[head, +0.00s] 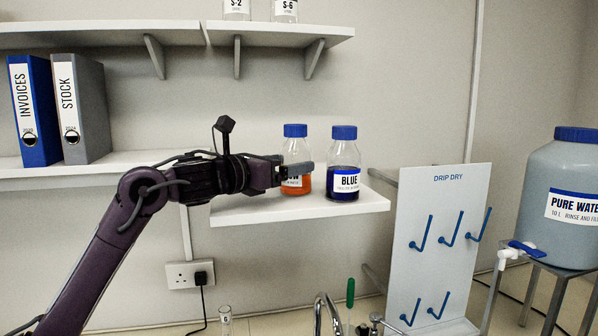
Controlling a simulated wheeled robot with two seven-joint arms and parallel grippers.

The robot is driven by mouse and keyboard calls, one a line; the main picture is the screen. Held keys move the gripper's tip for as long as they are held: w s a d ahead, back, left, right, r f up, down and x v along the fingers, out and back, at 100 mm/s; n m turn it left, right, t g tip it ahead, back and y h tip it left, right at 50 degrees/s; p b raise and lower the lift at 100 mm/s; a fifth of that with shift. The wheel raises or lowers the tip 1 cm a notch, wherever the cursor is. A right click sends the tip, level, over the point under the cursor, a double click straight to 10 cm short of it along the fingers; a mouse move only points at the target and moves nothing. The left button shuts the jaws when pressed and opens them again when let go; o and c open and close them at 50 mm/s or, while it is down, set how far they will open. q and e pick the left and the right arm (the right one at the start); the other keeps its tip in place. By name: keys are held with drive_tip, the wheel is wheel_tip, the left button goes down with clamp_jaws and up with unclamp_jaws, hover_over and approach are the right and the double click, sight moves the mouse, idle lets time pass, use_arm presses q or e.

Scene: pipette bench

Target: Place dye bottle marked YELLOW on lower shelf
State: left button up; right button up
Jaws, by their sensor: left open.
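A bottle with a blue cap and orange liquid (295,145) stands upright on the lower shelf (300,211). Its label is partly covered by my gripper; only the end of a word, like "OW", shows. My left gripper (297,168) is open at this bottle, with a finger across its front at label height. Whether the fingers touch the glass cannot be told. The bottle marked BLUE (344,157), with dark liquid, stands upright just to its right on the same shelf. My right gripper is not in view.
Binders marked INVOICES (36,105) and STOCK (82,105) stand on the left shelf. The upper shelf (280,33) holds two bottles. A DRIP DRY peg board (440,250) and a PURE WATER tank (560,200) stand at right. A tap (327,310) is below.

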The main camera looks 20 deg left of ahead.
use_arm(q)
drive_tip(key=b+v, duration=0.2)
drive_tip(key=v, duration=0.5)
drive_tip(key=shift+f+b, duration=0.15)
drive_tip(key=shift+b, duration=0.25)
drive_tip(key=shift+s+a, duration=0.2)
drive_tip(key=shift+s, duration=0.15)
